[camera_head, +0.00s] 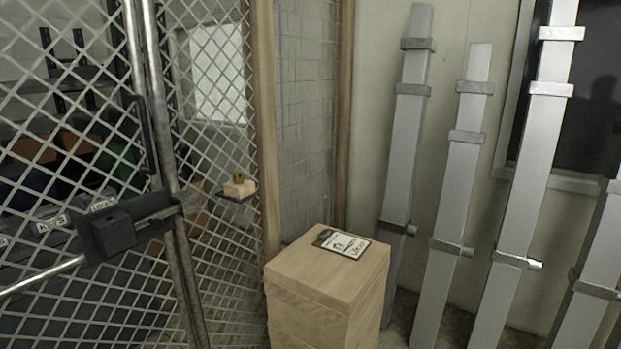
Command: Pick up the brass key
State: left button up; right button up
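A small brass-coloured piece (238,176), which may be the brass key, sits on a light wooden block (240,188). The block rests on a small dark shelf (239,197) at the mesh fence, left of the middle of the head view. The piece is too small for me to make out a key's shape. Neither of my grippers is in the head view.
A wooden box (325,300) stands in front of the post, with a printed card (341,243) on top. A mesh gate with a dark latch box (112,234) fills the left. Tall metal beams (455,190) lean on the right wall.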

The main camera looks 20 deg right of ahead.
aim_at(238, 176)
jog(key=z, duration=0.3)
jog(key=u, duration=1.35)
jog(key=z, duration=1.35)
jog(key=i+u, duration=0.2)
jog(key=i, duration=0.25)
